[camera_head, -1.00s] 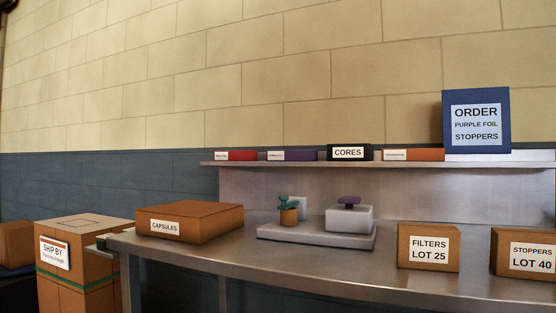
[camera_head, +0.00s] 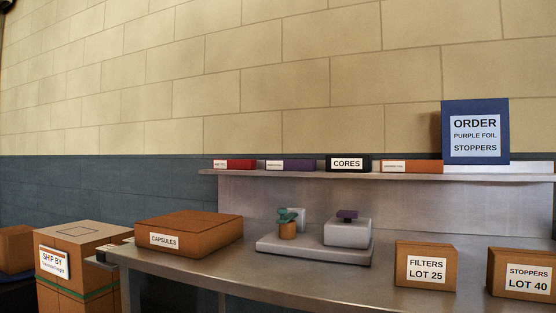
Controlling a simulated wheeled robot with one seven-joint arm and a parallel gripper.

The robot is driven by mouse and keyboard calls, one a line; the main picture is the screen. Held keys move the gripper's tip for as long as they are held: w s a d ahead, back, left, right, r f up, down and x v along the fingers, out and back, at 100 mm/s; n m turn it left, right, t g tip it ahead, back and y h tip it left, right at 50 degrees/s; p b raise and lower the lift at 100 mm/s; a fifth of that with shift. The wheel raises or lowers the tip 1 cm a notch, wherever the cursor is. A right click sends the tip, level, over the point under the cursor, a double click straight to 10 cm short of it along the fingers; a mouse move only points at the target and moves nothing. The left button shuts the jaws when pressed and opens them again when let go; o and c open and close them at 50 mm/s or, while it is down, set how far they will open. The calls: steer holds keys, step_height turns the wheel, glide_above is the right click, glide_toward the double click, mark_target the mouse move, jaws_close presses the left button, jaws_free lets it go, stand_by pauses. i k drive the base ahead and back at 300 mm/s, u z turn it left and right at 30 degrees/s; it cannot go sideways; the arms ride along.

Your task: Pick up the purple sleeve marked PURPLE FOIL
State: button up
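The purple sleeve (camera_head: 291,165) lies on the raised shelf, between a red sleeve on its left and the black CORES box on its right. It has a white label on its front face; the print is too small to read. A blue order board (camera_head: 475,132) at the shelf's right reads ORDER, PURPLE FOIL, STOPPERS. My gripper does not show in this view.
The shelf (camera_head: 340,174) also holds a red sleeve (camera_head: 240,164), the CORES box (camera_head: 348,163) and an orange sleeve (camera_head: 425,167). Below, the metal counter (camera_head: 230,279) carries a CAPSULES box (camera_head: 190,233), a grey device (camera_head: 315,250), FILTERS (camera_head: 426,267) and STOPPERS (camera_head: 522,274) boxes. A SHIP BY carton (camera_head: 85,234) stands left.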

mark_target(298, 165)
steer(key=z, duration=1.85)
steer(key=k, duration=0.8)
steer(key=u, duration=1.6)
steer(key=i, duration=0.5)
steer(key=z, duration=0.05)
